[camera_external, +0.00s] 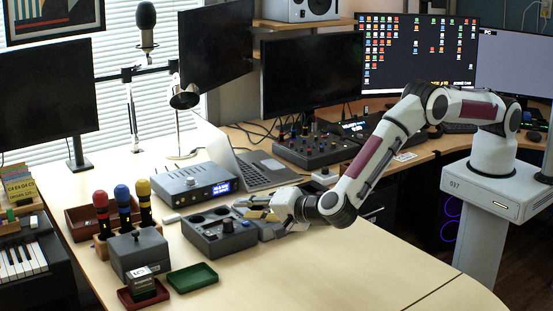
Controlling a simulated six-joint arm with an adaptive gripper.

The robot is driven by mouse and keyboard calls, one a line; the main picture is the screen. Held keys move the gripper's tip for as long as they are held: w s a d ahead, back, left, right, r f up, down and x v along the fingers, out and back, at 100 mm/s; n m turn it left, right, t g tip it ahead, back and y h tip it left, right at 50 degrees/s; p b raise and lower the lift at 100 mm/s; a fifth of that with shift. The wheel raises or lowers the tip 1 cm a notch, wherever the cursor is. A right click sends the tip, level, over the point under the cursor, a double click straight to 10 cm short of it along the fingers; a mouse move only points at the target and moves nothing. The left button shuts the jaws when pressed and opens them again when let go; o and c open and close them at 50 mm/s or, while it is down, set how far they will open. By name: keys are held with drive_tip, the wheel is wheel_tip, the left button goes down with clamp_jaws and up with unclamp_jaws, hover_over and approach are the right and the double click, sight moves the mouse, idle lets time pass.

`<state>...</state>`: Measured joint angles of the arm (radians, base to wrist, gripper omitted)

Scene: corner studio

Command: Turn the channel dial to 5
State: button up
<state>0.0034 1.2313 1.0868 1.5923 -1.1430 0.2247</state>
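A grey unit (192,191) with a knob and a lit blue display stands behind the box.
A laptop (268,172) stands behind my gripper. A grey box (140,252), a red tray (140,299), a green tray (192,278) and a rack with red, blue and yellow-topped handles (122,197) are at the left. The desk (350,265) in front is clear.

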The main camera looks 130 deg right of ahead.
sight(229, 221)
drive_tip(key=shift+w+a+f+n+y, duration=0.1)
drive_tip(key=shift+a+f+n+y, duration=0.2)
drive_tip(key=shift+n, duration=1.85)
drive_tip(key=shift+w+a+f+n+y, duration=0.15)
drive_tip(key=shift+f+n, duration=0.25)
drive_tip(key=shift+n, duration=1.8)
drive_tip(key=shift+w+a+f+n+y, duration=0.15)
drive_tip(key=shift+f+n, duration=0.2)
drive_tip(key=shift+n, duration=1.8)
drive_tip(key=shift+d, duration=0.15)
drive_tip(key=shift+x, duration=3.8)
clamp_jaws()
